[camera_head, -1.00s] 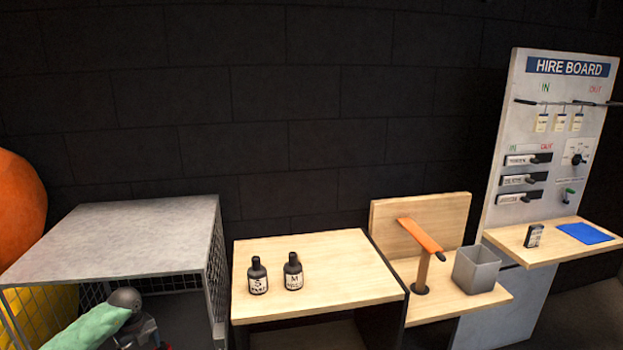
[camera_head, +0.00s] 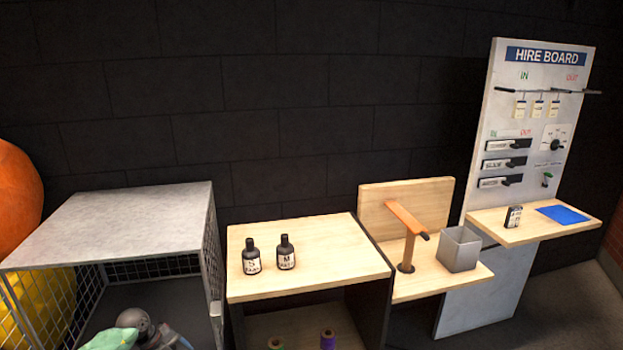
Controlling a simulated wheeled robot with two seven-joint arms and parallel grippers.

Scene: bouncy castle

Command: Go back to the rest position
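My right arm and gripper are out of view.
The grey-topped mesh cage (camera_head: 125,215) stands at left. A wooden table (camera_head: 330,262) bears two dark bottles (camera_head: 251,257) (camera_head: 286,252), with spools (camera_head: 328,339) below. Right are an orange-topped post (camera_head: 408,235), grey bin (camera_head: 459,249) and hire board (camera_head: 520,150).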

